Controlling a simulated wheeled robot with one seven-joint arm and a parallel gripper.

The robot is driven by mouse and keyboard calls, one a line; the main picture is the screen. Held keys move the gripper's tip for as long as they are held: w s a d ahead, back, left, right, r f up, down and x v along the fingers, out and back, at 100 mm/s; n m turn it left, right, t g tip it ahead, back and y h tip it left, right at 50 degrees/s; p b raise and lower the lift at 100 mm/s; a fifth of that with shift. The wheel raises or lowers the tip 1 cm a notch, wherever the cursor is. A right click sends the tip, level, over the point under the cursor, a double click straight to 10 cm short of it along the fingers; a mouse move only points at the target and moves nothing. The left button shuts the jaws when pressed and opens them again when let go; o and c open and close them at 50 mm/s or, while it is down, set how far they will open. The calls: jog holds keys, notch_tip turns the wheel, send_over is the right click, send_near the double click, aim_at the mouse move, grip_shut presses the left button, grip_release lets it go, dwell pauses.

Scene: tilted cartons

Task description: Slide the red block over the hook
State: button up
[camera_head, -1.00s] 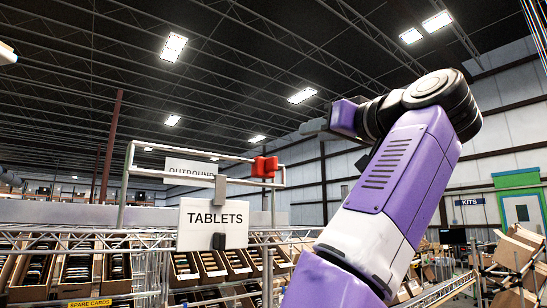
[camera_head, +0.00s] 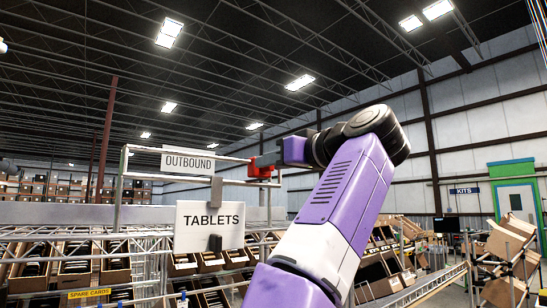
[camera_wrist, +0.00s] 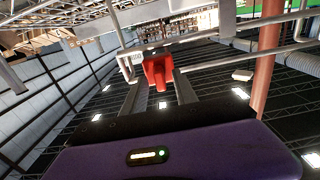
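The red block (camera_head: 258,169) sits at the right end of the metal rail frame above the TABLETS sign. It also shows in the wrist view (camera_wrist: 157,72). My gripper (camera_wrist: 158,78) is at the block, its two grey fingers apart with the block's near part between their tips. Narrow gaps seem to show on both sides, so I see no clear grip. In the head view my wrist is just right of the block and hides the fingers. No part is clearly recognisable as the hook; a grey upright clip (camera_head: 217,191) stands on the rail left of the block.
The TABLETS sign (camera_head: 209,227) hangs below the rail, and the OUTBOUND sign (camera_head: 189,162) is behind it. Wire shelving with tilted cartons (camera_head: 78,262) fills the lower left. More cartons (camera_head: 507,245) stand at the right. The space above the rail is open.

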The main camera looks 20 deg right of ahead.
jog(key=shift+w, duration=0.1)
grip_shut()
dwell(1.4)
